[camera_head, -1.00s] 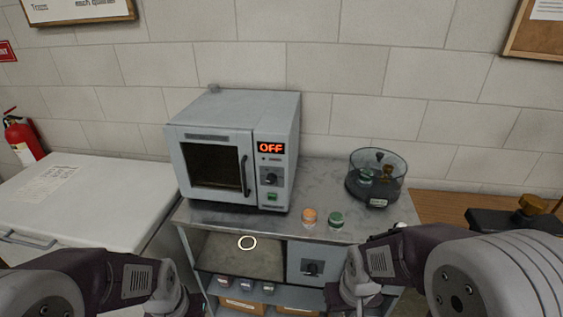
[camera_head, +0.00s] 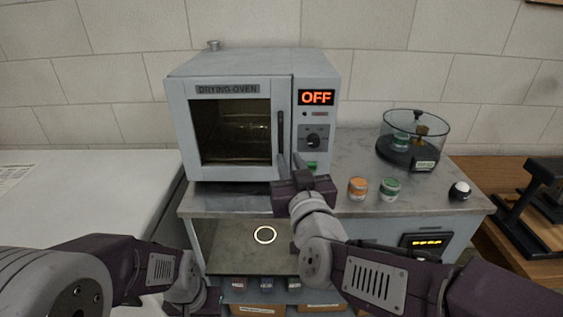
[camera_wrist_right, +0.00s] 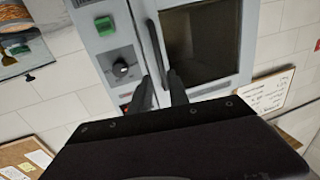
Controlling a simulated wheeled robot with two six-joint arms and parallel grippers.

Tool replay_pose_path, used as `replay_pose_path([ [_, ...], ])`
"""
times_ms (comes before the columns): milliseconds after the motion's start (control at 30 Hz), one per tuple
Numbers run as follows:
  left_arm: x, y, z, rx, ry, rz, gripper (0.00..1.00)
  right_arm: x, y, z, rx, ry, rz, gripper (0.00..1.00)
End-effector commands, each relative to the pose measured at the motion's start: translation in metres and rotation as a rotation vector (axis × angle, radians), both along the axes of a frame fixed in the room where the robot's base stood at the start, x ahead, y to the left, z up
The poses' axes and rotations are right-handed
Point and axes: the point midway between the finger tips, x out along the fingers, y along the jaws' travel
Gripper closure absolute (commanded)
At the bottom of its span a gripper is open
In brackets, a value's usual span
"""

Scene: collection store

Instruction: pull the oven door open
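The drying oven (camera_head: 245,62) is a grey box on a metal bench, its display reading OFF. Its glass-fronted door (camera_head: 235,130) looks shut. The dark vertical door handle (camera_head: 281,132) is on the door's right side; it also shows in the right wrist view (camera_wrist_right: 157,50). My right gripper (camera_head: 290,162) is at the lower end of the handle. In the right wrist view its two fingers (camera_wrist_right: 161,84) are apart, with the handle's end near the gap between them; I cannot tell whether they touch it. My left arm is low at left, its fingers out of view.
Orange-lidded (camera_head: 358,188) and green-lidded (camera_head: 390,189) jars and a glass desiccator (camera_head: 412,140) stand on the bench (camera_head: 335,205) right of the oven. A white surface (camera_head: 90,200) lies left. An open shelf with a light ring (camera_head: 265,235) is below.

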Motion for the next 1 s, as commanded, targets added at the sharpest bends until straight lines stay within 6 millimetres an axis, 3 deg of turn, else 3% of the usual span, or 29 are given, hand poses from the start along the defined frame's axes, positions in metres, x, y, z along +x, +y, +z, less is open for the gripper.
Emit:
replay_pose_path([
  [167, 0.0, 0.0, -0.001, 0.0, -0.001, 0.0, 0.64, 0.016, 0.002, 0.001, -0.002, 0.002, -0.003, 0.78],
  [500, 0.0, 0.0, -0.006, 0.0, -0.001, 0.0, 0.64, 0.08, 0.015, 0.001, -0.002, 0.004, -0.001, 0.78],
  [867, 0.0, 0.0, -0.006, 0.0, -0.001, 0.0, 0.64, 0.09, 0.017, 0.002, -0.002, 0.003, 0.0, 0.78],
  [933, 0.0, 0.0, -0.006, 0.0, -0.001, 0.0, 0.64, 0.09, 0.017, 0.002, -0.002, 0.003, 0.0, 0.95],
  [1000, 0.0, 0.0, -0.006, 0.0, -0.001, 0.0, 0.64, 0.09, 0.017, 0.002, -0.002, 0.003, 0.0, 1.0],
])
